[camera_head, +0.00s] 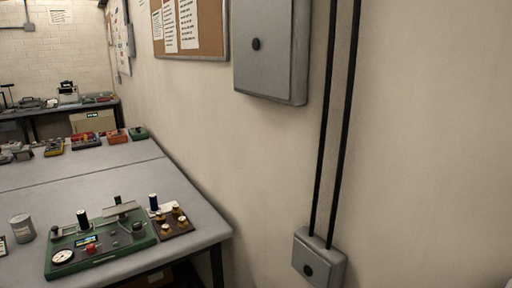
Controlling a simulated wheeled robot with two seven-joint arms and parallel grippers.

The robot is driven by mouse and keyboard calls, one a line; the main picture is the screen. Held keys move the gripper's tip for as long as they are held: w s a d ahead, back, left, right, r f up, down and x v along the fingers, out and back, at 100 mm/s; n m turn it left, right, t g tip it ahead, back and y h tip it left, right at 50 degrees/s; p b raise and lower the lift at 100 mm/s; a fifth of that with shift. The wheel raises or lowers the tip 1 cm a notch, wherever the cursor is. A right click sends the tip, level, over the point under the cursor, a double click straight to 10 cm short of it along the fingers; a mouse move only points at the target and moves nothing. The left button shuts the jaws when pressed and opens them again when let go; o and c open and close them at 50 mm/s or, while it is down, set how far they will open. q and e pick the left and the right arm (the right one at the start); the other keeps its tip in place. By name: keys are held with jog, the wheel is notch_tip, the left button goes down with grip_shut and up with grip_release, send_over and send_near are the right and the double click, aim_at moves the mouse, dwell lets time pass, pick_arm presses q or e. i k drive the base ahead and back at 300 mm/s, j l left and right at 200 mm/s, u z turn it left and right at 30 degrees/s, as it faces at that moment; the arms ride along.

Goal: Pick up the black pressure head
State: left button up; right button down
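A green apparatus (103,256) with a dial gauge (63,257) and a red button (91,249) sits near the front of the grey table at lower left. A small dark cylinder (82,217) stands upright at its back, and a black knob-like part (137,227) is at its right side. Another dark cylinder (153,202) stands behind a small brown board (174,224) with several brass-coloured pieces. I cannot tell which of these dark parts is the black pressure head. Neither of my grippers is in view.
A grey can (22,228) stands left of the apparatus. The grey table (60,185) is clear in its middle; several small devices line its far end. A beige wall (430,130) fills the right, with a grey wall box (270,50), cables and a lower box (318,258).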

aim_at(84, 225)
jog(key=u, duration=1.35)
